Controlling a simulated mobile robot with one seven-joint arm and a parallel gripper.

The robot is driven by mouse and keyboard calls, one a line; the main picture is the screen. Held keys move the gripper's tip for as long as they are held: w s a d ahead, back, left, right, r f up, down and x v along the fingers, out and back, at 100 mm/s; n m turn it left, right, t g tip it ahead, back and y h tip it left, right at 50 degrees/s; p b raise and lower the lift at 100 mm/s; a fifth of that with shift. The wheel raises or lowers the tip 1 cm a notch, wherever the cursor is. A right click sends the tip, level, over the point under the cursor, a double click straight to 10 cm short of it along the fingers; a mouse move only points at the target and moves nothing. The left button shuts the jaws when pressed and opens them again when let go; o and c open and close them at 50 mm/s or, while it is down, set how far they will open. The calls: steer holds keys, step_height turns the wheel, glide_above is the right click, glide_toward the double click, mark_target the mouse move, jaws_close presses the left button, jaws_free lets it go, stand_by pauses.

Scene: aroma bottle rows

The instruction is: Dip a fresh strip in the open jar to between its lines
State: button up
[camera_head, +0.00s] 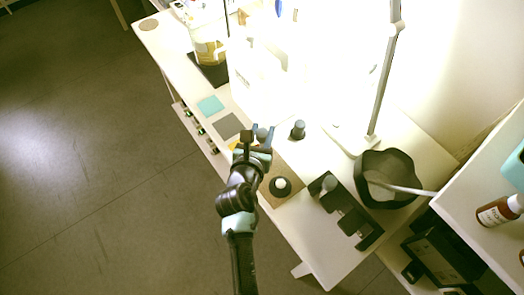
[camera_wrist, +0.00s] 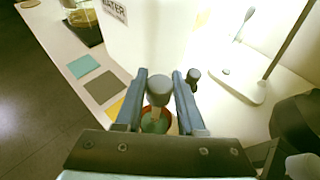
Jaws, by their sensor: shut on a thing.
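My gripper (camera_head: 262,137) is over the near edge of the white table. In the wrist view its two blue-grey fingers (camera_wrist: 160,98) are closed around a grey round-topped knob (camera_wrist: 160,86). Below the knob, a round orange rim with a teal inside (camera_wrist: 155,121) shows between the fingers; I cannot tell whether it touches the knob. A big glass jar with yellowish contents (camera_head: 208,52) stands on a black mat at the far left of the table, and part of it shows in the wrist view (camera_wrist: 85,26). I cannot make out a test strip or its lines.
Teal (camera_head: 210,105) and grey (camera_head: 228,126) mats lie along the near edge. A dark bottle (camera_head: 298,130) stands right of my gripper. A black slotted holder (camera_head: 345,213), a black bowl (camera_head: 385,190) and a lamp stand (camera_head: 375,100) take up the right. Bright glare hides the middle back.

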steer(key=shift+f, duration=0.6)
stand_by(1.3)
steer(key=shift+r, duration=0.1)
steer(key=shift+r+p, duration=2.85)
steer(key=shift+p, duration=0.35)
